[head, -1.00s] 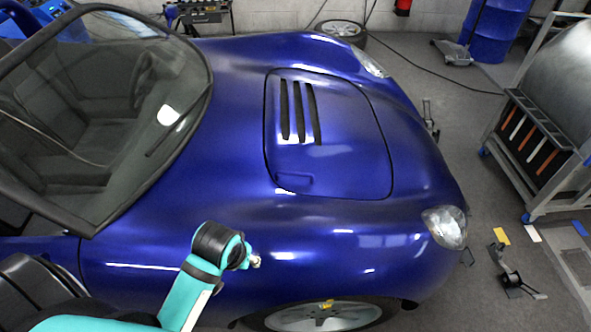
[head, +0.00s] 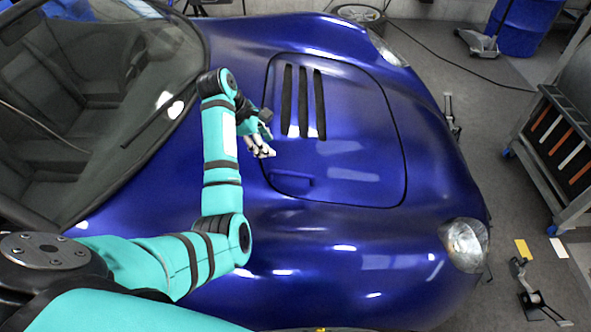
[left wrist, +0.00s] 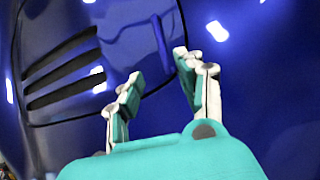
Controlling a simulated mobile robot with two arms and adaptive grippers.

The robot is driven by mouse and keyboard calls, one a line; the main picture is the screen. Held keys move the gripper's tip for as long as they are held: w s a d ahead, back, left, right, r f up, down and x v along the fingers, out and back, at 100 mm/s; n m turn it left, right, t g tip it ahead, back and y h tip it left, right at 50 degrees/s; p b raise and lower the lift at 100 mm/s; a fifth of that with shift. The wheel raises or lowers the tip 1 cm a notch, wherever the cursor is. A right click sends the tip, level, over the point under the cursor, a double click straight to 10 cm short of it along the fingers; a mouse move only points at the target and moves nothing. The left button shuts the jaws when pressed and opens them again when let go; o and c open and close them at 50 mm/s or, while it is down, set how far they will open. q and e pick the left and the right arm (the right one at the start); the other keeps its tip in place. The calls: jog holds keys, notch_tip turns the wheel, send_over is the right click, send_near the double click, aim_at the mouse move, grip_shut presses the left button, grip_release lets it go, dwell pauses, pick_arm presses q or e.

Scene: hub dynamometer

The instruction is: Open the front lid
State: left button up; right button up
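The front lid (head: 355,140) is the outlined panel on the blue car's hood, and it lies closed and flush. A small raised handle (head: 292,179) is near its lower left corner. The lid also shows in the left wrist view (left wrist: 104,22), with its edge seam and the handle (left wrist: 138,52) ahead of the fingers. My left gripper (head: 267,142) is over the lid's left edge, above and behind the handle in the head view. Its fingers are apart and empty (left wrist: 158,68), and seem clear of the handle. My right gripper is out of view.
The windshield (head: 120,110) is to the left of my left arm. Dark vent slots (head: 303,102) cut the lid. A headlight (head: 464,244) is at lower right.

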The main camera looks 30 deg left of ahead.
pick_arm(q)
send_near(291, 173)
jog(key=b+x, duration=0.2)
jog(key=x, duration=0.7)
jog(key=shift+w+d+f+b, duration=0.15)
jog(key=shift+f+b, duration=0.15)
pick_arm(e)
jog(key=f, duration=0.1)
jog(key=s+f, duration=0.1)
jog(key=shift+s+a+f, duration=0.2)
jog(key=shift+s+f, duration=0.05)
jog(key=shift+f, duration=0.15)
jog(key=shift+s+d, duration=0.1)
pick_arm(q)
grip_shut()
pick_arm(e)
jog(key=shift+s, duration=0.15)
